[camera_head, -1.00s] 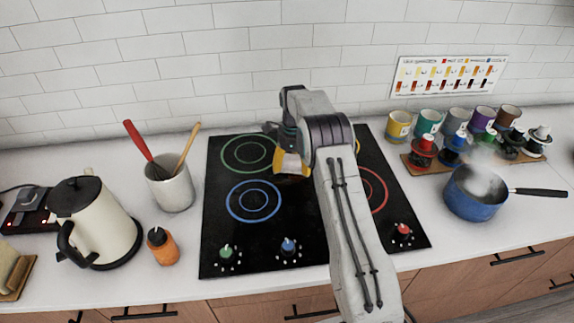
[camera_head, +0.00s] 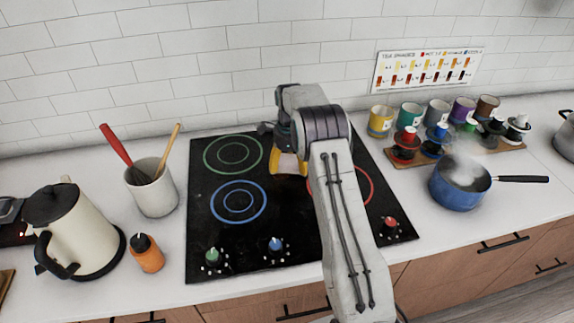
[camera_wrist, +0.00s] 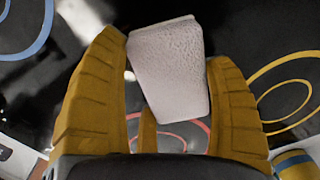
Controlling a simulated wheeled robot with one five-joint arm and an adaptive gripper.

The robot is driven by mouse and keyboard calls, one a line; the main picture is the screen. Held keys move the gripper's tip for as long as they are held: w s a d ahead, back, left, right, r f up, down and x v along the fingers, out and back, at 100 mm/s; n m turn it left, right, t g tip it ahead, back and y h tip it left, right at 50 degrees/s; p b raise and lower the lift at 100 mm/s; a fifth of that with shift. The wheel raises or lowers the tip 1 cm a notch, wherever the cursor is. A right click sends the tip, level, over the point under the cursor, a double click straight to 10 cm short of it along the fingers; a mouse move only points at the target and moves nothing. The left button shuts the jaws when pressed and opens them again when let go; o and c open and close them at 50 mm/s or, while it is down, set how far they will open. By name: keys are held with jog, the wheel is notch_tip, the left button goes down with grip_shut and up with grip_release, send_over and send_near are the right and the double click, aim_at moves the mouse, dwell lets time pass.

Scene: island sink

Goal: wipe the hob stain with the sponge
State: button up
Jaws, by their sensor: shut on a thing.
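The sponge (camera_wrist: 168,70) is a pale pinkish-white block between the yellow fingers of my gripper (camera_wrist: 166,52) in the wrist view. My gripper is shut on it. I cannot tell whether the sponge touches the glass. No stain can be made out for certain; pale smears at the left of the wrist view may be reflections. My arm covers part of the hob's right side.
A utensil pot (camera_head: 152,190), an orange bottle (camera_head: 147,254) and a kettle (camera_head: 80,230) stand left of the hob. A steaming blue pan (camera_head: 458,190) and a board with cups (camera_head: 400,160) stand right. The tiled wall is behind.

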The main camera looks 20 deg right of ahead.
aim_at(280, 176)
jog(key=shift+s+a+f+b, duration=0.2)
jog(key=shift+s+b, duration=0.2)
jog(key=shift+s, duration=0.3)
jog(key=shift+w+a+r+p, duration=0.1)
jog(key=shift+w+a+p, duration=0.15)
jog(key=shift+a, duration=0.8)
jog(key=shift+w+a+r+p, duration=0.1)
jog(key=shift+w+a+p, duration=0.1)
jog(key=shift+a, duration=0.9)
jog(key=shift+w+a+r+p, duration=0.15)
jog(key=shift+w+a, duration=0.1)
jog(key=shift+a, duration=0.8)
jog(key=shift+a+f, duration=0.15)
jog(key=shift+a, duration=0.05)
jog(key=shift+s+d+f, duration=0.1)
jog(key=shift+s+d, duration=0.05)
jog(key=shift+d, duration=0.45)
jog(key=shift+s+d+f, duration=0.15)
jog(key=shift+s+d, duration=0.05)
jog(key=shift+d, duration=0.45)
jog(key=shift+s+d+f, duration=0.1)
jog(key=shift+s+d, duration=0.05)
jog(key=shift+d, duration=0.45)
jog(key=shift+s+d, duration=0.2)
jog(key=shift+d, duration=0.65)
jog(key=shift+s+d, duration=0.15)
jog(key=shift+d, duration=0.65)
jog(key=shift+r, duration=0.1)
